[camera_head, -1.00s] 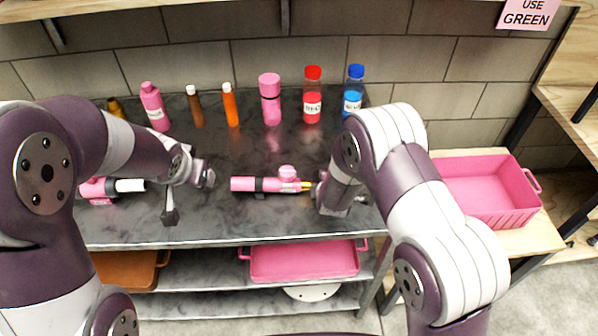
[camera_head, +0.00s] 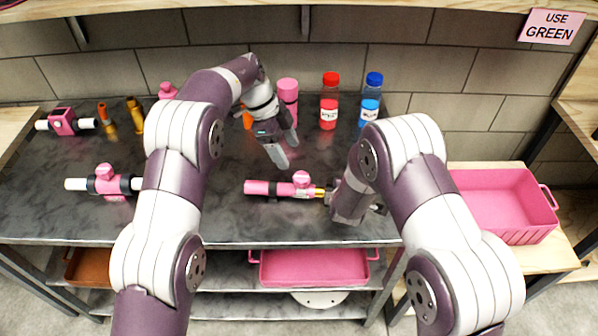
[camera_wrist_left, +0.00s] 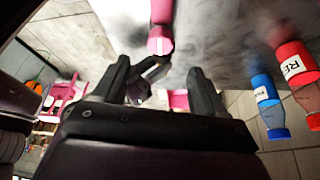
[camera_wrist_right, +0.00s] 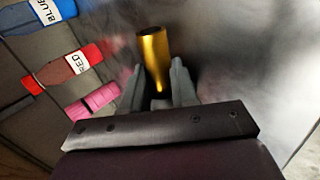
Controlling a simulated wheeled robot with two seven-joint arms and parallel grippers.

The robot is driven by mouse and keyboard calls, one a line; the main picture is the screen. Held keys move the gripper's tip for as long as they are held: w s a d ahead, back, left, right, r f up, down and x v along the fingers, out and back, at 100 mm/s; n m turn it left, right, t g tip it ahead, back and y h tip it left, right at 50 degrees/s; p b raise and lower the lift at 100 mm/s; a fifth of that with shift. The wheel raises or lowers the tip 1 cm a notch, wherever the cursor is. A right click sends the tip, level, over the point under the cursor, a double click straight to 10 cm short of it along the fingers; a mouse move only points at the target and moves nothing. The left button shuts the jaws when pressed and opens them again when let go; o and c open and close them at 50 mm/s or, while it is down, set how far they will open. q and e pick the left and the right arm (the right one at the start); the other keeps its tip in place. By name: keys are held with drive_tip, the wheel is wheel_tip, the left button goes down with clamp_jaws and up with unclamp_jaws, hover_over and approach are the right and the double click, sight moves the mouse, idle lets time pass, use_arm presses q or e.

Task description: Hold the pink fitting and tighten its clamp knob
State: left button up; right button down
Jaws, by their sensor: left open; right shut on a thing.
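The pink fitting (camera_head: 262,188) lies across the dark bench, with its round pink clamp knob (camera_head: 301,178) on top and a brass end at its right. My right gripper (camera_head: 328,193) is shut on that brass end. The right wrist view shows the brass tube (camera_wrist_right: 153,52) between the fingers. My left gripper (camera_head: 288,152) is open and empty, its fingers pointing down behind and above the fitting, near the knob but apart from it. In the left wrist view a pink cylindrical part (camera_wrist_left: 162,30) shows beyond the open fingers; I cannot tell which part it is.
A pink bottle (camera_head: 288,92), red bottle (camera_head: 329,100) and blue bottle (camera_head: 370,98) stand behind. Other pink clamps with white tubes lie at left (camera_head: 106,181) and back left (camera_head: 64,122). A pink crate (camera_head: 505,190) stands at right. The bench front is clear.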

sight(301, 176)
use_arm(q)
drive_tip(key=x, duration=0.8)
drive_tip(key=shift+d+f, duration=0.2)
drive_tip(key=shift+f, duration=0.15)
drive_tip(key=c, duration=1.1)
